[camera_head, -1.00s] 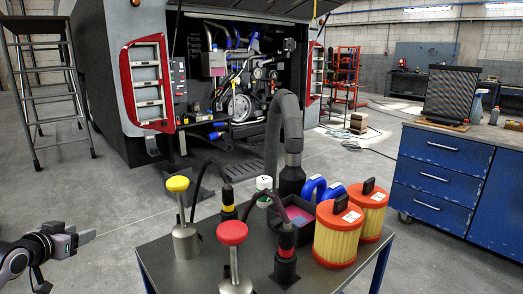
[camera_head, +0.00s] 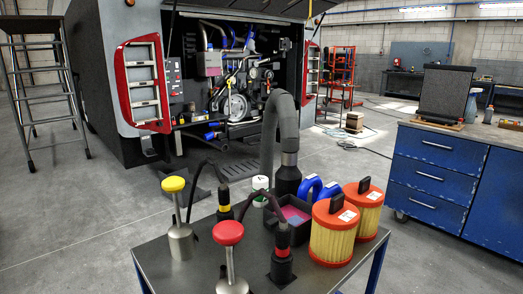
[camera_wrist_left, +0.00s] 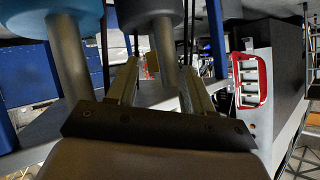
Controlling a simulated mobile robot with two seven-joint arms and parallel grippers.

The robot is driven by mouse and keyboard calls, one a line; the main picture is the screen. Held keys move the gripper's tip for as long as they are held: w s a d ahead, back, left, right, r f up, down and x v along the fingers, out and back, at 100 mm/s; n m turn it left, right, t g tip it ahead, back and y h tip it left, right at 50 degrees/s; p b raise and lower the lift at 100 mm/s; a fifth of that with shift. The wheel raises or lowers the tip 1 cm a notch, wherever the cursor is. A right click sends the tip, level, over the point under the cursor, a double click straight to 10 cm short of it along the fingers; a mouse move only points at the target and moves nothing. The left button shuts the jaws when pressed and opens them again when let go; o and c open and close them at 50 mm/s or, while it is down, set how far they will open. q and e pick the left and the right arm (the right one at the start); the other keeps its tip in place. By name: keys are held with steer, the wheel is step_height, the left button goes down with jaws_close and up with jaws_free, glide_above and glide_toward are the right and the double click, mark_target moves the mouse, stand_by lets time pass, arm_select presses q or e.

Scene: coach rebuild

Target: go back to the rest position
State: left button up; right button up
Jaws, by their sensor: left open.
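My left gripper (camera_wrist_left: 158,72) shows in the left wrist view, with its two fingers apart and nothing between them. It is out of the head view now. My right gripper is in neither view. In the head view the grey work table (camera_head: 165,262) stands in front of me.
The coach (camera_head: 105,75), its rear engine bay open, stands behind the table. A stepladder (camera_head: 45,90) is at the left. A blue drawer cabinet (camera_head: 432,178) is at the right. The floor left of the table (camera_head: 65,220) is clear in the head view.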

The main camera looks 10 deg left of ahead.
arm_select(q)
steer(key=s+d+f+n+g+h, duration=0.1)
steer(key=s+d+f+n, duration=0.1)
steer(key=s+d, duration=1)
steer(key=shift+f+n+g+h, duration=0.3)
steer(key=shift+f+n+g, duration=0.1)
steer(key=shift+f, duration=0.35)
steer(key=shift+a, duration=0.1)
